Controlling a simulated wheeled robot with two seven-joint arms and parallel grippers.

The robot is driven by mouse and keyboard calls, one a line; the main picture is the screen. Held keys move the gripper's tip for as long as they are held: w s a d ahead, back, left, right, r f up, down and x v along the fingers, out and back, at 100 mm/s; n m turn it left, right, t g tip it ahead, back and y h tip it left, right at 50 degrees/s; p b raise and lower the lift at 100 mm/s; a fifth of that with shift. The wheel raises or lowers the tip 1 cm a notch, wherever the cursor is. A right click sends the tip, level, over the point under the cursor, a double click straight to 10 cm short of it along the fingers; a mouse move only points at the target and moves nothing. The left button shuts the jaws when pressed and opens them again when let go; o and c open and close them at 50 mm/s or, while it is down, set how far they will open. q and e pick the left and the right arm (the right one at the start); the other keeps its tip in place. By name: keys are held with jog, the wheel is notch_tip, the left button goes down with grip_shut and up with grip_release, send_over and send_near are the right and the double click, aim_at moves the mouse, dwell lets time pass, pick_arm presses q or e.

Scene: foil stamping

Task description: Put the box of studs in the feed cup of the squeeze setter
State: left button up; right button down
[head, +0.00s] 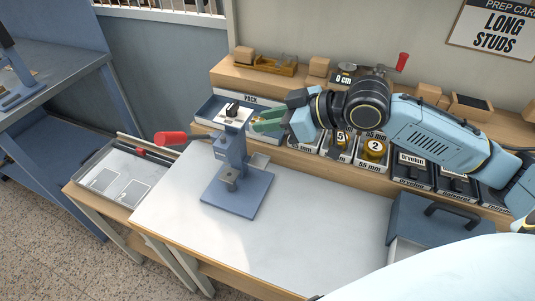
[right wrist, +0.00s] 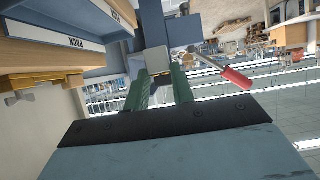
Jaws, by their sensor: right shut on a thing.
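The squeeze setter (head: 238,180) is a blue bench press with a red-gripped lever (head: 172,138), standing upright on the white worktop. Its red grip also shows in the right wrist view (right wrist: 236,78). My right gripper (head: 258,123), with green fingers, reaches in from the right at the top of the setter. In the right wrist view, the gripper (right wrist: 160,77) is shut on a small pale box (right wrist: 148,62), apparently the box of studs. In the head view, a pale square with dark contents (head: 232,112) shows at the setter's head. I cannot separate box from feed cup there. My left gripper is out of view.
A bin labelled PACK (head: 212,108) stands close behind the setter. Several labelled trays (head: 412,172) line the back of the bench. A blue case (head: 430,222) stands at the right. A shallow tray (head: 118,170) lies at the left. The front worktop (head: 300,240) is clear.

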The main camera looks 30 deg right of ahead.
notch_tip(320, 180, down, 10)
jog(key=b, duration=0.1)
jog(key=shift+b, duration=0.3)
jog(key=c, duration=1.2)
grip_release()
jog(key=shift+w+r, duration=0.1)
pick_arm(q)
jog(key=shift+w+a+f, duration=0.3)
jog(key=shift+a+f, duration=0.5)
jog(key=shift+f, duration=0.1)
